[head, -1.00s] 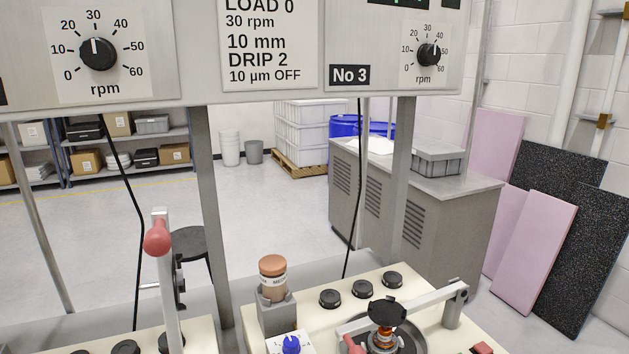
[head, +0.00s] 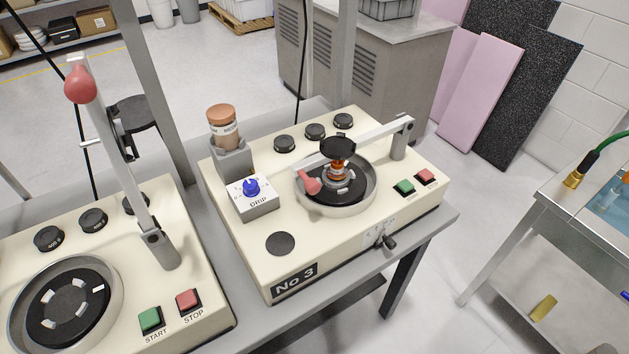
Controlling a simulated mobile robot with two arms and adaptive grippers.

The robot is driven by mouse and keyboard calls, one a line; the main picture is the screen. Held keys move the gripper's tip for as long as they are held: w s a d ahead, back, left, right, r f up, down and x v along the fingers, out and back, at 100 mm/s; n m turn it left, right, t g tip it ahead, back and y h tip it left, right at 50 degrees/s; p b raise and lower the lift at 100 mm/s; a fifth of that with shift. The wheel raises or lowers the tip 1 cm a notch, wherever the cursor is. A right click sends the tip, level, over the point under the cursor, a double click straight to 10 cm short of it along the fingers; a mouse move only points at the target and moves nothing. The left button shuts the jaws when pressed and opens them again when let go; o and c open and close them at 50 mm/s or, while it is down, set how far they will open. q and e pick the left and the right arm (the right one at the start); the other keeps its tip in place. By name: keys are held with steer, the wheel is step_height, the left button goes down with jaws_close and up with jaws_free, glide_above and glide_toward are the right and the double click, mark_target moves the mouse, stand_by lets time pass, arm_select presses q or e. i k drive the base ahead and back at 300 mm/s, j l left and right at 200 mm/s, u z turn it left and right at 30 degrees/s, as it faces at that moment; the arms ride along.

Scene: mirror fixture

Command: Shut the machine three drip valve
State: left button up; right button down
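Machine No 3 (head: 335,250) is a cream bench unit in the middle of the head view. Its drip valve is a blue knob (head: 251,187) on a white box (head: 257,206) marked DRIP, at the left side of its top. The scale around the knob is too small to read. An orange-capped bottle (head: 224,130) stands upright in a grey holder (head: 234,160) just behind the box. Neither of my grippers is in view.
A round bowl (head: 369,197) with a pink-handled arm (head: 372,136) over it is right of the knob. Green (head: 404,187) and red (head: 425,176) buttons and a front lever (head: 385,241) are farther right. A neighbouring machine's raised arm (head: 118,165) stands at left.

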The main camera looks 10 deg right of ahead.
mark_target(250, 187)
steer(key=k+l+z, duration=0.1)
steer(key=l, duration=0.25)
steer(key=k+l+z, duration=0.1)
steer(key=l, duration=0.25)
steer(key=k+l+z, duration=0.1)
steer(key=l, duration=0.3)
steer(key=k+l+z, duration=0.1)
steer(key=k+l, duration=0.15)
steer(key=l, duration=0.15)
